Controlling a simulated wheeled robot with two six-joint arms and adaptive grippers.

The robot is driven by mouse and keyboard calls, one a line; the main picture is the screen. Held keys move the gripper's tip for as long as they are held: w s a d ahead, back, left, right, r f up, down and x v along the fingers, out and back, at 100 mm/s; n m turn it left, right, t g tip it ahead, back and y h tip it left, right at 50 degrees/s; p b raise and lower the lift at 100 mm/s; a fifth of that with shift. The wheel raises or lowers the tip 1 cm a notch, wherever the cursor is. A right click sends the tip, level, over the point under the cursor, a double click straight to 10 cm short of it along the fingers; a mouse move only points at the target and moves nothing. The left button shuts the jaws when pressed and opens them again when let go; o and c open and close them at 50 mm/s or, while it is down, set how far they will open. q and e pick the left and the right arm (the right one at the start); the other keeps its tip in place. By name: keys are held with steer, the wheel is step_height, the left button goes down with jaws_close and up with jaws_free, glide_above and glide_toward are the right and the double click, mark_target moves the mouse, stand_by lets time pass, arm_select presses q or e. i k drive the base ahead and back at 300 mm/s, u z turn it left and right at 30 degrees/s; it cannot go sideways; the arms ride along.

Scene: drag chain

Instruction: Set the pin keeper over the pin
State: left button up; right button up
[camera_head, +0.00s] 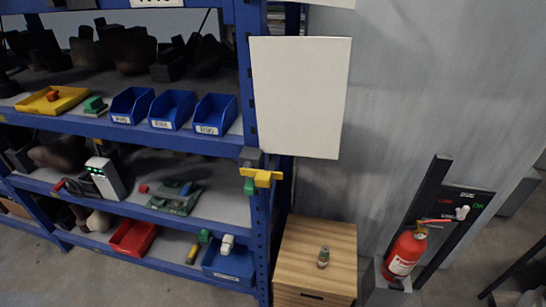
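Neither of my grippers shows in the head view. I cannot surely tell the pin or the pin keeper at this size. A yellow bracket-like piece (262,177) with a green part below its left end sits at the blue shelf post. A small grey-green object (323,257) stands on the wooden cabinet. A small white piece (462,212) is on the dark panel (470,200) at the right, beside the top of a red fire extinguisher (405,254).
A blue shelf rack (130,130) fills the left, with blue bins (172,109), a yellow tray (52,101) and a red bin (133,237). A blank white board (300,96) hangs above the wooden cabinet (310,241). The cabinet top is mostly bare; grey floor lies at lower right.

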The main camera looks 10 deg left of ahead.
mark_target(263, 179)
steer(key=k, duration=1.3)
steer(key=z, duration=0.55)
steer(key=i, duration=0.9)
steer(key=z, duration=0.05)
